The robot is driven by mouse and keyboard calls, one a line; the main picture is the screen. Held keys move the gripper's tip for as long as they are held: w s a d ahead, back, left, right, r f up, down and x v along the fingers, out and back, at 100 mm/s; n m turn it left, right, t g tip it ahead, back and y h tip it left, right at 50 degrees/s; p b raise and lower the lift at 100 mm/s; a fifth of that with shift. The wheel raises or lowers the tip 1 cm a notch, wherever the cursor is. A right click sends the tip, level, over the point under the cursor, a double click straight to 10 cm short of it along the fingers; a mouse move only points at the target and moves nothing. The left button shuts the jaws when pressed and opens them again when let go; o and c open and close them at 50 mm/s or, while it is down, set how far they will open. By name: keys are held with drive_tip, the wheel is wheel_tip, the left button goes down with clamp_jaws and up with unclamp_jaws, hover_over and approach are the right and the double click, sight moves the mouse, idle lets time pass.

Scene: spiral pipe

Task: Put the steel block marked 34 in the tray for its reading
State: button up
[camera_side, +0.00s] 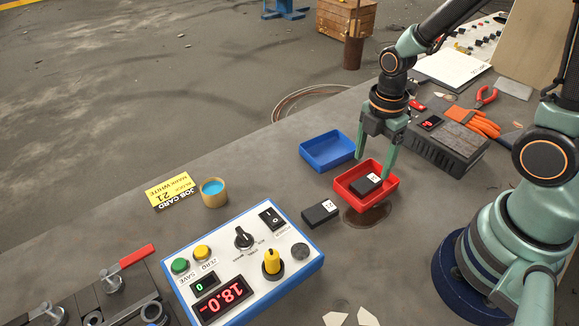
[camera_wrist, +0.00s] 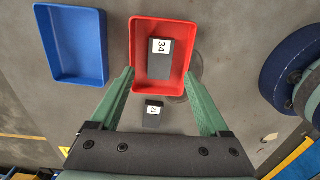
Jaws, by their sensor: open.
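The steel block marked 34 (camera_wrist: 160,62) is dark with a white label and lies in the red tray (camera_wrist: 140,25). In the side view the block (camera_side: 364,186) lies on the floor of the red tray (camera_side: 390,190). My gripper (camera_side: 375,170) is open above that tray, with a finger on either side of the block and nothing held. In the wrist view the fingertips of my gripper (camera_wrist: 160,75) overlap the tray's left and right walls; I cannot tell whether they touch. The blue tray (camera_side: 328,150) is empty, left of the red one. The meter's red display (camera_side: 222,299) appears to read -18.0.
A second dark block (camera_side: 320,213) with a white label lies on the bench outside the trays. A yellow job card (camera_side: 171,190) appears to show 21. A cup (camera_side: 214,193) stands beside it. The meter box (camera_side: 243,262) fills the front. Orange gloves (camera_side: 475,121) and pliers (camera_side: 486,97) lie at right.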

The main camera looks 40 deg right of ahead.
wheel_tip(320, 180, up, 6)
wheel_tip(320, 180, up, 12)
drive_tip(key=m+t, duration=0.6)
drive_tip(key=m, duration=1.2)
hover_over(367, 182)
drive_tip(key=shift+s+a+r, duration=0.1)
drive_tip(key=shift+a+r, duration=0.05)
drive_tip(key=shift+a, duration=0.05)
